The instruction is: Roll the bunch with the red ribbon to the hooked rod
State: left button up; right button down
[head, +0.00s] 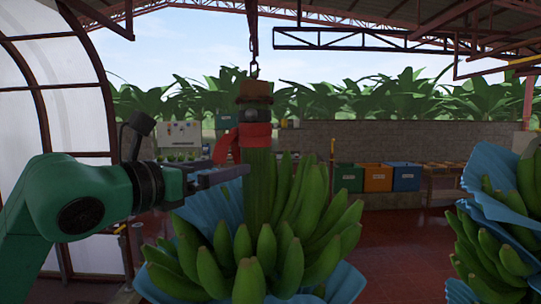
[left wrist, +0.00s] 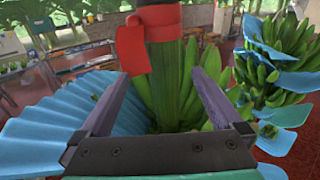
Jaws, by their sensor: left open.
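The bunch with the red ribbon (head: 258,245) hangs from a chain in the middle of the head view, its green bananas pointing up and a blue sheet around it. The red ribbon (head: 254,134) is wrapped around the top of its thick stem (head: 259,185); in the left wrist view the ribbon (left wrist: 153,20) hangs down on the stem's left. My left gripper (head: 240,173) is open, its fingertips at the stem's left side just below the ribbon. In the left wrist view the stem (left wrist: 166,75) shows between the two fingers. I cannot make out the hooked rod for certain.
Another bunch (head: 490,245) with blue sheets hangs at the right. A thin upright post (head: 332,155) stands behind the ribboned bunch. Green, orange and blue bins (head: 377,178) stand by the grey wall. An overhead rail (head: 251,35) carries the chain. Red floor lies open between the bunches.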

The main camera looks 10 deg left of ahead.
aim_at(248, 156)
pick_arm(q)
notch_tip(248, 156, up, 2)
jog(key=shift+w+d+p, duration=0.1)
jog(key=shift+d+p, duration=0.05)
jog(key=shift+p, duration=1.1)
jog(key=shift+p+x, duration=0.7)
jog(key=shift+x, duration=0.4)
jog(key=x, duration=0.2)
jog(key=p+x, duration=0.1)
jog(key=x, duration=0.1)
jog(key=p+x, duration=0.1)
jog(key=x, duration=0.1)
jog(key=shift+d+f, duration=0.25)
jog(key=shift+f, duration=0.05)
jog(key=w, duration=0.1)
jog(key=w+p, duration=0.1)
jog(key=shift+w+d+f, duration=0.3)
jog(key=shift+f, duration=0.05)
jog(key=shift+s+a, duration=0.15)
jog(key=shift+s, duration=0.2)
jog(key=shift+s+r, duration=0.1)
jog(key=shift+s, duration=0.05)
jog(key=c, duration=1)
grip_shut()
pick_arm(e)
jog(key=s+a+r, duration=0.1)
jog(key=s+r, duration=0.3)
jog(key=r, duration=0.3)
